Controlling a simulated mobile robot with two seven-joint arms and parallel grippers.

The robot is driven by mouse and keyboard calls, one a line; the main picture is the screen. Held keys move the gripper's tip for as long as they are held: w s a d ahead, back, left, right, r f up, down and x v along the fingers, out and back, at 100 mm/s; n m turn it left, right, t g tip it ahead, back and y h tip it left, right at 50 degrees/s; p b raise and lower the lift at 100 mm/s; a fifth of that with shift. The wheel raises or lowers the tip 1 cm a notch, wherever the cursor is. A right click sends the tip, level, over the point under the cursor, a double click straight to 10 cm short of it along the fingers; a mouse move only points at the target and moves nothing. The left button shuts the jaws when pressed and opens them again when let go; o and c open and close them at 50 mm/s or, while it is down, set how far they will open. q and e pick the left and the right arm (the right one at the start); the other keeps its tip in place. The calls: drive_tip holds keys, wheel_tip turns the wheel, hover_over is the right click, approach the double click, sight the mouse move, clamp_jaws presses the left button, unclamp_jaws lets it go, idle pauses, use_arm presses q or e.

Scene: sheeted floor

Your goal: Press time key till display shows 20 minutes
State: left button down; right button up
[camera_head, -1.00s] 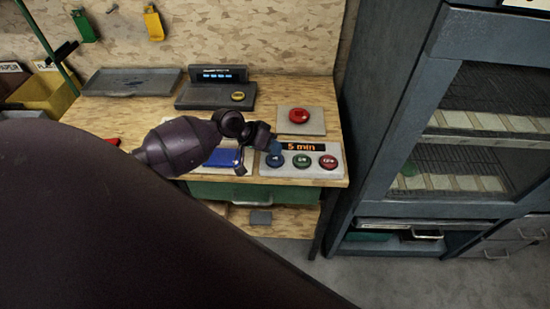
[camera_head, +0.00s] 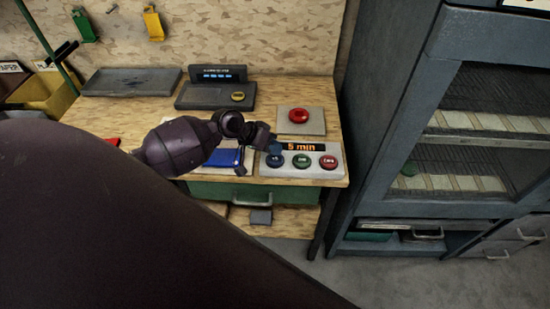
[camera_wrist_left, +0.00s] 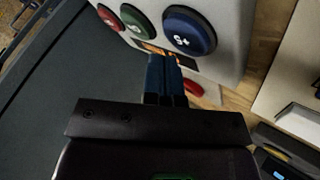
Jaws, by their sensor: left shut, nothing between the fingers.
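The timer panel (camera_head: 259,168) is a pale box at the front right of the workbench. Its display (camera_head: 303,147) reads "5 min" in orange. Below it sit a blue key (camera_head: 275,160), a green key (camera_head: 302,160) and a red key (camera_head: 329,161). In the left wrist view the blue key (camera_wrist_left: 189,31) is marked "5+", beside the green key (camera_wrist_left: 138,22) and red key (camera_wrist_left: 109,17). My left gripper (camera_head: 275,148) is shut and empty, its fingertips above the blue key in the head view. In the wrist view the fingertips (camera_wrist_left: 163,58) appear just beside the blue key; contact cannot be told.
A large red button (camera_head: 299,115) on a grey plate stands behind the panel. A dark scale-like device (camera_head: 215,95) and a grey tray (camera_head: 130,82) stand at the back. A tall grey cabinet (camera_head: 388,100) rises right of the bench. My dark arm covers the lower left.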

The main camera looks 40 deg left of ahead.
drive_tip(key=shift+s+f, duration=0.3)
drive_tip(key=shift+s, duration=0.1)
use_arm(q)
drive_tip(key=shift+f, duration=0.1)
drive_tip(key=shift+f, duration=0.25)
use_arm(e)
drive_tip(key=shift+w+r, duration=0.25)
drive_tip(key=shift+w, duration=0.3)
use_arm(q)
drive_tip(key=shift+f, duration=0.15)
use_arm(e)
drive_tip(key=shift+s+f, duration=0.15)
